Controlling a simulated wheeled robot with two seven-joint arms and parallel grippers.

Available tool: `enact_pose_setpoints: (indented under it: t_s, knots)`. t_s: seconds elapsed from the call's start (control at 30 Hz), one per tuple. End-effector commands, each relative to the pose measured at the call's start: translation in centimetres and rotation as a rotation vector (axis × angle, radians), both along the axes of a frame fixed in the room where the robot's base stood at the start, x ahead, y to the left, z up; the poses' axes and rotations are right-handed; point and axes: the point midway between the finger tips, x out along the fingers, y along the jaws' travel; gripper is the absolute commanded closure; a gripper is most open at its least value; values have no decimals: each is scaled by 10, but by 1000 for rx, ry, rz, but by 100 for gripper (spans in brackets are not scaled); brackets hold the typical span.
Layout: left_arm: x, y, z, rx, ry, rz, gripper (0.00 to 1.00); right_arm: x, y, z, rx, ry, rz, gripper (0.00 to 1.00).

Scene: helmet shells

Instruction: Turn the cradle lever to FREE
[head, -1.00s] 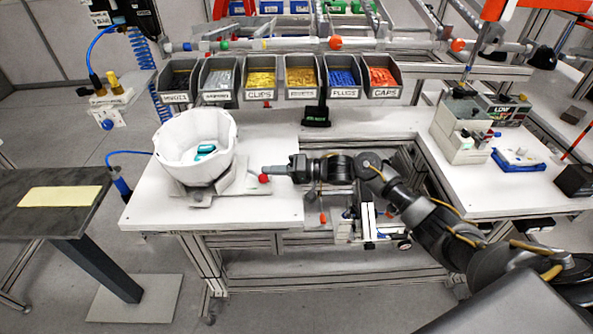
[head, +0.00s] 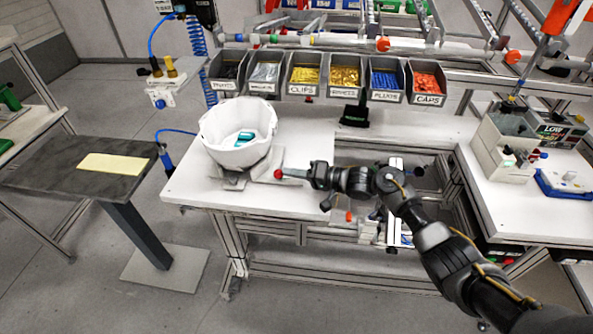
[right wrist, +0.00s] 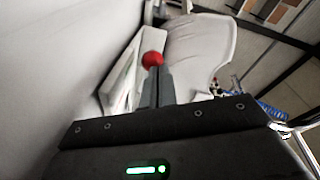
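A white helmet shell (head: 238,130) with a teal piece inside sits tilted on the grey cradle (head: 231,181) at the left of the white bench. The cradle's lever has a red ball knob (head: 278,174) at its right front. My right gripper (head: 296,174) reaches in from the right, its fingertips at the knob. In the right wrist view, the narrow fingers (right wrist: 156,84) are close together and the red knob (right wrist: 152,59) is right at their tips. I cannot tell if they touch or pinch it. No lever marking is readable. My left gripper is out of view.
Labelled bins (head: 335,78) of small parts hang in a row behind the cradle. A dark side table (head: 70,180) with a yellow sheet stands at the left. A grey box (head: 500,150) and a blue tray (head: 568,186) are at the right. The bench centre is open below.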

Motion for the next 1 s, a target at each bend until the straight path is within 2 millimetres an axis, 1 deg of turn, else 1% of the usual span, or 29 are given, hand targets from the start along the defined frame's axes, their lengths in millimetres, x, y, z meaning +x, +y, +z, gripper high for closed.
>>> enact_pose_setpoints:
  t_s: [0.03,0.23,0.7,0.77,0.87,1.0]
  knots:
    - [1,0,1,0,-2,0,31,-3,5,-1,1,3,10,100]
    - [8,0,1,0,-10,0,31,-4,10,-1,1,4,16,100]
    - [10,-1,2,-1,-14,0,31,-5,11,-1,2,5,21,100]
    - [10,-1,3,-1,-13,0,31,-5,8,1,1,5,19,100]
    - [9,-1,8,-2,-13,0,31,-2,-3,6,2,4,17,100]
    - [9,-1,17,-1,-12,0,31,5,-31,19,4,1,5,100]
